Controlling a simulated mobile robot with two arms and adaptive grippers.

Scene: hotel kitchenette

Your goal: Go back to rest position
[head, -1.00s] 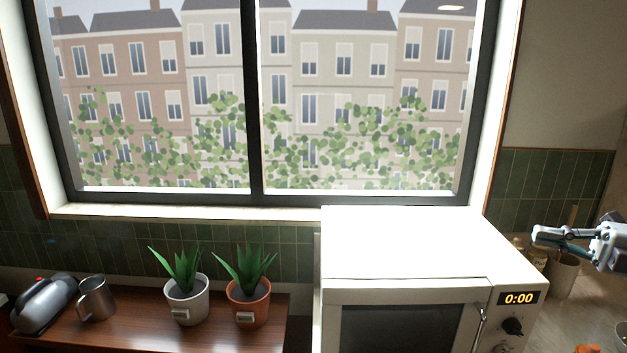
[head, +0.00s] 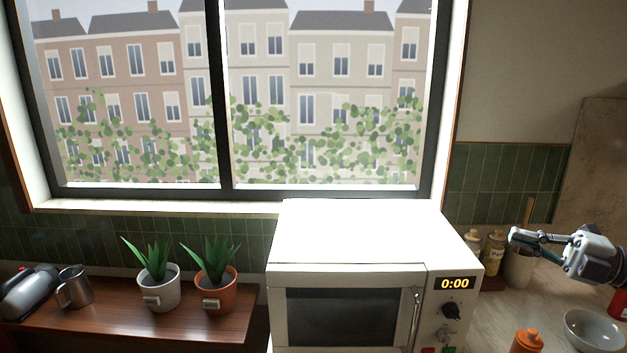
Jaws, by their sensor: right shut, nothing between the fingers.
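My right gripper (head: 518,237) comes in from the right edge, above the counter to the right of the microwave. Its fingers are closed together, point left and hold nothing. In the picture it overlaps the utensil crock (head: 519,270) behind it; no contact can be made out. My left gripper is not in view.
The white microwave (head: 360,232) shows 0:00, its door shut. Jars (head: 493,247), an orange bottle (head: 527,342) and a bowl (head: 592,331) are at right.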

